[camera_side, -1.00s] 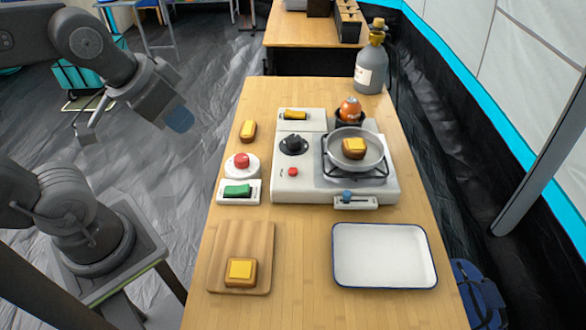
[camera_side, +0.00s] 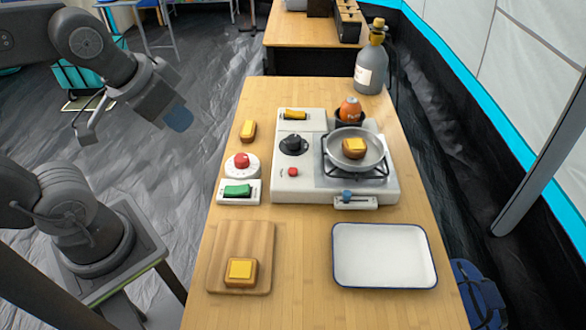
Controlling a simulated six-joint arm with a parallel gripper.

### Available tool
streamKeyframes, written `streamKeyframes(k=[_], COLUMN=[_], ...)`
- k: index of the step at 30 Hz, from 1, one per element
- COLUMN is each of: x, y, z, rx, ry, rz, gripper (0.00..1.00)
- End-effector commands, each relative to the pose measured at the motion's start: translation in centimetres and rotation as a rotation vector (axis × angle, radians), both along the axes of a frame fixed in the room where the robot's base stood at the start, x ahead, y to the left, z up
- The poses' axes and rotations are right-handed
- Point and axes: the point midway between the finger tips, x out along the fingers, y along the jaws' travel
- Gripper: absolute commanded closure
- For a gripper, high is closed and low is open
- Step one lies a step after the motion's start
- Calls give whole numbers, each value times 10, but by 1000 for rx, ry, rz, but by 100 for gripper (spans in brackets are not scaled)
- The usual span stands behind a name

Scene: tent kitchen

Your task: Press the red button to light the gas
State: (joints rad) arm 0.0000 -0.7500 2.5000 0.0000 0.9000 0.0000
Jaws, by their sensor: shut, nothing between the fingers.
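The gas stove (camera_side: 310,188) is a white box on the wooden table, with a small red button (camera_side: 292,171) on its left front part. A black knob (camera_side: 293,145) sits above the button. A blue-handled slider (camera_side: 347,196) is at the stove's front edge. A pan (camera_side: 372,160) with a yellow-topped toast piece (camera_side: 354,147) sits on the burner; no flame is visible. My gripper (camera_side: 180,119), with blue tips, is shut and empty. It hangs left of the table, well apart from the button.
A red round knob on a white base (camera_side: 242,162) and a green switch (camera_side: 238,190) stand left of the stove. A cutting board (camera_side: 222,275) with toast and an empty white tray (camera_side: 385,255) lie in front. A gas bottle (camera_side: 371,65) stands at the back right.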

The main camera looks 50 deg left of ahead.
Motion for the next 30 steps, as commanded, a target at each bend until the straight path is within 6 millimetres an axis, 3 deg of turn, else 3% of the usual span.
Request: streamKeyframes(k=[14,30], x=[7,95], y=[2,15], z=[-1,-22], rx=[-16,-354], ry=[-7,-173], rz=[57,769], gripper=[100,100])
